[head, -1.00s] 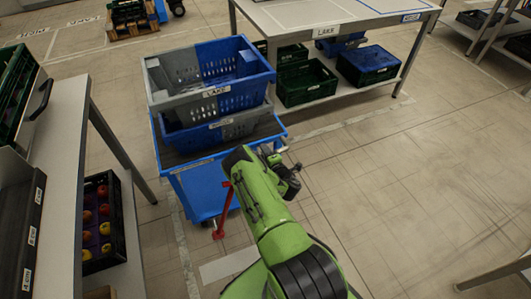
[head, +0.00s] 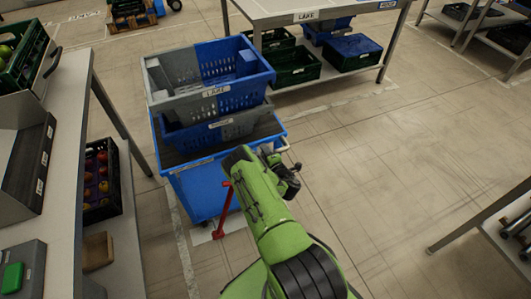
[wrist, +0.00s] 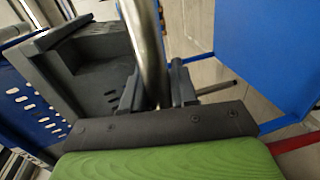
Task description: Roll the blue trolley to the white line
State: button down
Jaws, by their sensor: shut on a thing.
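The blue trolley (head: 200,187) stands in front of me, carrying two stacked grey-and-blue crates (head: 183,98); the upper one is labelled LAKE. My gripper (wrist: 155,95) is shut on the trolley's metal handle bar (wrist: 146,50), which runs between the jaws in the wrist view. In the head view, my gripper (head: 284,166) is at the trolley's near right corner, and my green arm hides part of that side. A red lever (head: 224,210) hangs at the trolley's near side. A short, wide white line (head: 232,223) lies on the floor at the trolley's near edge, partly hidden by it.
A grey table (head: 62,165) stands close on the left, with a fruit crate (head: 101,178) below. A LAKE table (head: 320,10) with crates stands behind the trolley. Another table edge (head: 480,215) is at right. Floor (head: 400,150) at centre right is clear.

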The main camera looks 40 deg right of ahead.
jog(key=shift+s+a, duration=0.1)
jog(key=shift+s, duration=0.15)
jog(key=c, duration=1)
grip_release()
jog(key=shift+o, duration=0.2)
jog(key=p+v, duration=1.1)
jog(key=v, duration=0.4)
jog(key=shift+s+a+p, duration=0.15)
jog(key=shift+s+p, duration=0.15)
jog(key=shift+p, duration=0.1)
